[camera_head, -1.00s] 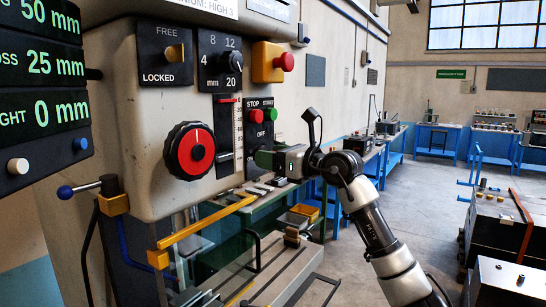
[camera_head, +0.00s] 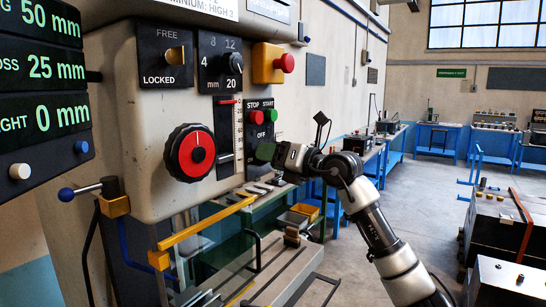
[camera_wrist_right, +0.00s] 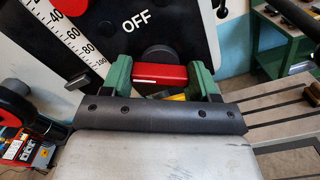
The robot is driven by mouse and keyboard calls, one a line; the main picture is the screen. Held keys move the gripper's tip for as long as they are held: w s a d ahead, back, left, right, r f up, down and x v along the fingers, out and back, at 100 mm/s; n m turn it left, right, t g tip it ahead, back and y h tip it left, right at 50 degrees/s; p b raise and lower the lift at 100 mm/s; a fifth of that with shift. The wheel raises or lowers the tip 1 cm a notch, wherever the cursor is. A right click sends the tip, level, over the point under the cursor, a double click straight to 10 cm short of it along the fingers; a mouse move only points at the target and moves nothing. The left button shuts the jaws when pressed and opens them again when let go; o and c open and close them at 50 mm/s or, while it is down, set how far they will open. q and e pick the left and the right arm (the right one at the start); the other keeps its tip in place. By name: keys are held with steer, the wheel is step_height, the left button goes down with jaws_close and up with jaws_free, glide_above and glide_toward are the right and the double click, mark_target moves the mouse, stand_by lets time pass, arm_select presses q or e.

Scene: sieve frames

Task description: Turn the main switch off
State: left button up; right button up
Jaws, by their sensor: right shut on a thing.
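The main switch has a red handle (camera_wrist_right: 160,79) with a white line, in the middle of the right wrist view. It sits low on a black panel (camera_wrist_right: 185,20) with the word OFF above it. My right gripper (camera_head: 265,153) is at the lower part of this panel. In the right wrist view its green fingers are shut on the red handle, one on each side. A dark rounded part shows just behind the handle. In the head view the gripper hides the handle. My left gripper is not in view.
Above the switch are a red STOP button (camera_head: 253,117) and a green START button (camera_head: 270,116). A large red and black dial (camera_head: 190,153) is to the left, and a yellow box with a red button (camera_head: 272,63) higher up. A machine table and workbenches lie below and behind.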

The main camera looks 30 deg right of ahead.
steer(key=m+p, duration=0.1)
steer(key=m, duration=0.4)
steer(key=shift+r+m, duration=0.1)
steer(key=shift+m, duration=0.2)
steer(key=m+p, duration=0.2)
steer(key=m, duration=0.3)
steer(key=shift+m, duration=0.4)
steer(key=shift+m+p, duration=0.3)
steer(key=o, duration=0.9)
steer(key=shift+s, duration=0.1)
steer(key=shift+b+v, duration=2.9)
steer(key=shift+v, duration=2.45)
